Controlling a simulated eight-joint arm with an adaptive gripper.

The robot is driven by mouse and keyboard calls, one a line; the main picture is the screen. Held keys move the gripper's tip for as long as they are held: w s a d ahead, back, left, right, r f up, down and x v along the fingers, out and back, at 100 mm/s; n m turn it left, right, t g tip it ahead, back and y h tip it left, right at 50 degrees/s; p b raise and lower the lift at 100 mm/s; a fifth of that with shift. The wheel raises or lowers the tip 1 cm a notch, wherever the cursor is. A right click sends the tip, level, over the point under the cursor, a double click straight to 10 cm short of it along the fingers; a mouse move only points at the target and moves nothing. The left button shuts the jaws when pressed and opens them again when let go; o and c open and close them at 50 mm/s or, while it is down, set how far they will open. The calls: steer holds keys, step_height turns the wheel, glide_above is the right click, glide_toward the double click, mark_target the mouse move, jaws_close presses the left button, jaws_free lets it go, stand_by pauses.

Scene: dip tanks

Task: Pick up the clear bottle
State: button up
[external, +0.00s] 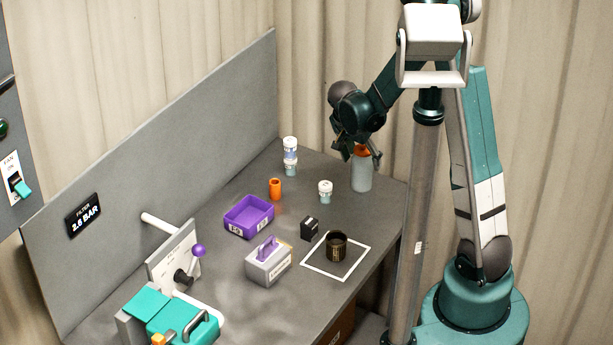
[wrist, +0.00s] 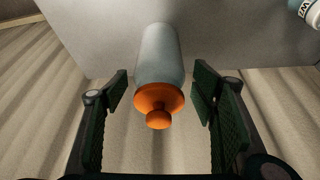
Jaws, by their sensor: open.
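The clear bottle (external: 361,176) has a greyish see-through body and an orange cap, and it stands upright near the far right corner of the table. In the wrist view the bottle (wrist: 160,55) is in the middle, with its orange cap toward me. My gripper (external: 358,150) is at the height of the cap, over the bottle's top. In the wrist view my gripper (wrist: 162,92) is open, with one finger on each side of the bottle and a visible gap on both sides. The fingers do not appear to touch it.
An orange cylinder (external: 275,189), purple bin (external: 249,217), black block (external: 309,229), dark cup (external: 336,247) and grey caddy (external: 268,266) are nearer. A grey panel (external: 160,175) borders the table.

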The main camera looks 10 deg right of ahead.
steer(key=shift+d+x, duration=0.2)
steer(key=shift+x, duration=2.2)
steer(key=shift+w, duration=0.1)
steer(key=shift+c, duration=0.5)
steer(key=shift+r, duration=0.1)
steer(key=c, duration=1.2)
steer(key=shift+r, duration=0.1)
steer(key=shift+r, duration=4.9)
